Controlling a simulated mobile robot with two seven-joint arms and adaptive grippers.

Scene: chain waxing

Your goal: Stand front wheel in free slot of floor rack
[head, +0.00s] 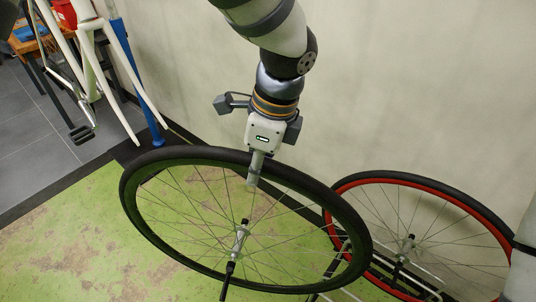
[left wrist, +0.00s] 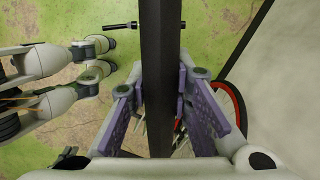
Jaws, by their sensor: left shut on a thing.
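The front wheel (head: 240,240) has a black tyre and thin spokes, with an axle lever hanging below its hub. It is tilted in the head view. My left gripper (head: 254,178) is shut on its upper rim; in the left wrist view its purple pads (left wrist: 160,92) press both sides of the black rim (left wrist: 158,45). The silver wire floor rack (head: 429,287) shows at the lower right, partly hidden behind the front wheel. A red-rimmed wheel (head: 348,183) stands at the rack. I cannot tell whether the front wheel touches the rack or floor.
A pale wall (head: 430,90) rises close behind the rack. A white bike frame (head: 88,50) and a blue stand post (head: 140,85) are at the upper left, by an orange workbench (head: 35,42). The worn green floor (head: 70,250) is clear at the lower left.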

